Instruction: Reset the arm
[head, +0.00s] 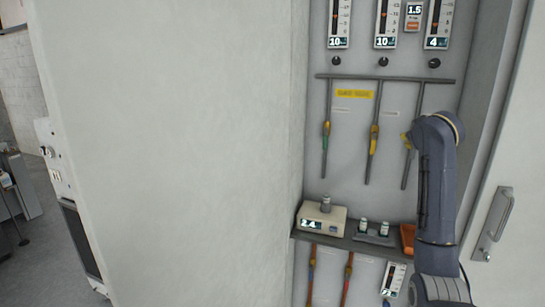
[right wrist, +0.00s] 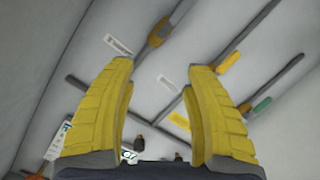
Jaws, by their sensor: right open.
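My right arm (head: 436,185) stands upright at the right of the head view, in front of the recessed panel, with its elbow bent near the right-hand pipe. My right gripper (right wrist: 160,78) shows in the right wrist view as two yellow ribbed fingers spread wide apart. Nothing is between them, and they point toward the panel with its pipes and valves. In the head view I cannot make out the right gripper clearly. My left gripper is in neither view.
Pipes with coloured valves (head: 374,135) hang below flow gauges (head: 386,20). A shelf (head: 340,240) holds a white scale-like device (head: 321,221), small bottles (head: 373,229) and an orange item (head: 408,238) close to my arm. A door handle (head: 492,225) is at right. A large blank panel (head: 170,140) fills the left.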

